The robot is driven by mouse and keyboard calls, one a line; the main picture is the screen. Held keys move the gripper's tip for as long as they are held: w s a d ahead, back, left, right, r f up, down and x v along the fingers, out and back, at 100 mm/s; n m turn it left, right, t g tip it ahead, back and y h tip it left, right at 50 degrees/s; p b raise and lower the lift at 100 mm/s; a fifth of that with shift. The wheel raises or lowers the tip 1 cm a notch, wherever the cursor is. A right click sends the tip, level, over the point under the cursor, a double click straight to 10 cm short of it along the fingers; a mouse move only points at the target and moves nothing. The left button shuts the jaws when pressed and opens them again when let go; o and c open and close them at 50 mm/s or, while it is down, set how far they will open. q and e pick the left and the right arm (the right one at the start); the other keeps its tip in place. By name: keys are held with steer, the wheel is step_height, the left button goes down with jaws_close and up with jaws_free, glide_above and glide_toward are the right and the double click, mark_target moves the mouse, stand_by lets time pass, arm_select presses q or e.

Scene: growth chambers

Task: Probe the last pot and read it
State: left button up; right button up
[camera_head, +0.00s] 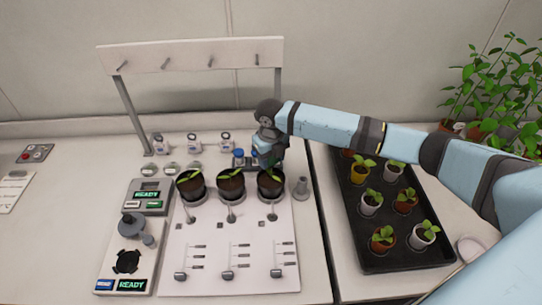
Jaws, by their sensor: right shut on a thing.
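Three dark pots with small seedlings stand in a row at the back of a white panel (205,253): the left pot (190,190), the middle pot (230,190) and the right pot (269,188). My right gripper (267,158) is just above and behind the right pot, pointing down. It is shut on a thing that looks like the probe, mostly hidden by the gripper. I cannot tell whether its tip touches the soil. A grey unit (148,196) left of the pots shows a green READY display. My left gripper is not in view.
A peg rail (190,55) stands behind the bench. A black tray (375,262) of several potted seedlings lies right, under my right arm. A small grey holder (301,188) is beside the right pot. A device (128,250) at front left also reads READY.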

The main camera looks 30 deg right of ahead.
steer(key=shift+f, duration=0.45)
steer(key=o, duration=1.1)
